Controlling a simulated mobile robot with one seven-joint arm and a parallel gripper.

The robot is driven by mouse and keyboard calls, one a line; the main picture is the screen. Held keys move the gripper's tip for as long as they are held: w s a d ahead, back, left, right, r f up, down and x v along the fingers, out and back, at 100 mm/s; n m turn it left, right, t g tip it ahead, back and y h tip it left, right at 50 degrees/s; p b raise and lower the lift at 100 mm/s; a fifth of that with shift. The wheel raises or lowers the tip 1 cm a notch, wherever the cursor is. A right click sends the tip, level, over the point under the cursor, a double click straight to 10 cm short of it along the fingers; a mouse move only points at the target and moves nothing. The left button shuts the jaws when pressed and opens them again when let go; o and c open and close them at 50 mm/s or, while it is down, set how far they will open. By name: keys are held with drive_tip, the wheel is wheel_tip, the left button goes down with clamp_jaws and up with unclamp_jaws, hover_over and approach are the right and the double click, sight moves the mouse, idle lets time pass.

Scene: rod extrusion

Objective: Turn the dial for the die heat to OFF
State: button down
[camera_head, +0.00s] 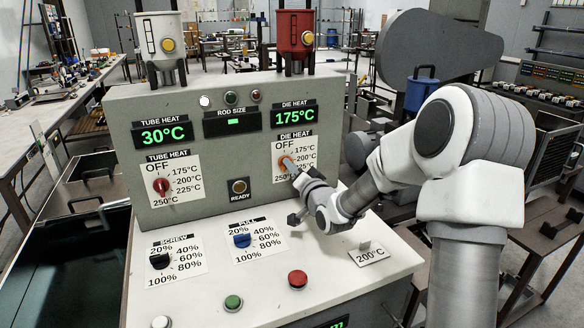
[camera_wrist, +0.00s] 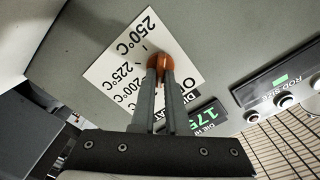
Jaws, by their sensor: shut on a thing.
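The die heat dial (camera_head: 286,161) is an orange-red knob on the right of the grey upright panel, partly covered by my gripper (camera_head: 290,167). It also shows in the wrist view (camera_wrist: 160,59), between the two fingertips of my gripper (camera_wrist: 160,70), which are shut on it. The dial's white label (camera_head: 309,147) has OFF at upper left, then 175, 200, 225 and 250°C around it. Which mark the dial points to cannot be told. The die heat display (camera_head: 295,116) reads 175°C in green.
The tube heat dial (camera_head: 161,186) is to the left, under a display (camera_head: 162,135) reading 30°C. The screw dial (camera_head: 160,260), pull dial (camera_head: 242,240), green button (camera_head: 233,302) and red button (camera_head: 298,278) sit on the lower console. A 200°C card (camera_head: 370,256) stands at right.

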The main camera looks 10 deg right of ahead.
drive_tip(key=shift+b, duration=0.3)
drive_tip(key=shift+a+n+b, duration=0.2)
drive_tip(key=shift+n+b, duration=4.3)
drive_tip(key=shift+b, duration=0.6)
drive_tip(key=shift+r, duration=0.1)
drive_tip(key=c, duration=0.9)
unclamp_jaws()
drive_tip(key=shift+s, duration=0.15)
